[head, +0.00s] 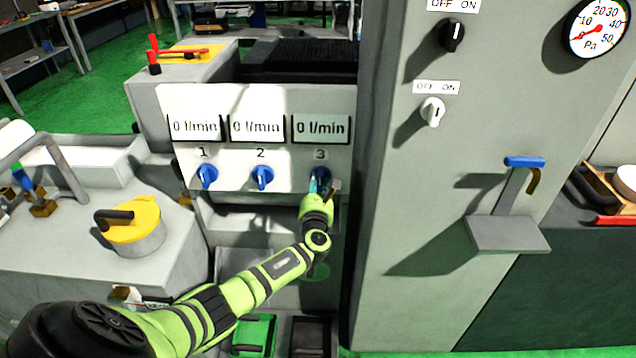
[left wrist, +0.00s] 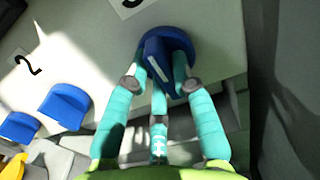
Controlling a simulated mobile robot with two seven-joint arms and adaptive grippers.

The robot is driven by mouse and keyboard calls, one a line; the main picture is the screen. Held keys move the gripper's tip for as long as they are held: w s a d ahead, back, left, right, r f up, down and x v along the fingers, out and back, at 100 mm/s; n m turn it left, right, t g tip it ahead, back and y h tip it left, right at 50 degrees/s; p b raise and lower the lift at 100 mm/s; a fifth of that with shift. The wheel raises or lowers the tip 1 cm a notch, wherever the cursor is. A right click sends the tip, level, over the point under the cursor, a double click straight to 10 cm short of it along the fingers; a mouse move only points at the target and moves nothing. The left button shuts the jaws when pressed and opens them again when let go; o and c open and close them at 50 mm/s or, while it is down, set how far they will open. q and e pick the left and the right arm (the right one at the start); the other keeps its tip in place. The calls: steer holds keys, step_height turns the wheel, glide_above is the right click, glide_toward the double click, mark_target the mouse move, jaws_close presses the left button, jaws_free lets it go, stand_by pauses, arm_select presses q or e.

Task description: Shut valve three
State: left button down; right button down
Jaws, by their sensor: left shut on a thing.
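Valve three (head: 320,174) is a blue round knob with a raised grip bar, under the label 3 and a display reading 0 l/min. Its knob also shows in the left wrist view (left wrist: 166,52). My left gripper (head: 322,186) reaches up to it from below. The fingers hide part of the knob in the head view. Valve one (head: 207,176) and valve two (head: 262,177) are matching blue knobs to the left. My right gripper is not in view.
A grey machine cabinet (head: 400,200) stands close on the right, with two OFF/ON switches, a pressure gauge (head: 597,27) and a small shelf (head: 508,234). A tank with a yellow lid (head: 140,218) stands at the left.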

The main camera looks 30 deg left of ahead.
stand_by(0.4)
arm_select(q)
steer(key=c, duration=1)
jaws_free()
steer(key=shift+c, duration=0.2)
steer(key=v, duration=1.2)
steer(key=s+d+f+n+g+h, duration=0.15)
steer(key=s+f+n+g, duration=0.45)
steer(key=f, duration=0.9)
steer(key=s+f+n+g+h, duration=0.3)
steer(key=s+f, duration=0.5)
steer(key=f, duration=0.7)
steer(key=s+d+f+n+g+h, duration=0.1)
steer(key=s+d+f+n, duration=0.2)
steer(key=s, duration=0.8)
steer(key=s+d+f+n+g+h, duration=0.2)
steer(key=s+d+f+n, duration=0.2)
steer(key=s+f+n, duration=0.3)
steer(key=s+d+f+n+g+h, duration=0.1)
steer(key=s+f+n, duration=0.4)
steer(key=s, duration=0.9)
steer(key=d+n+g, duration=0.1)
steer(key=d+n, duration=0.1)
steer(key=n, duration=0.1)
steer(key=shift+s+d+f+h, duration=0.25)
steer(key=shift+s+d+h, duration=0.1)
steer(key=shift+d, duration=0.05)
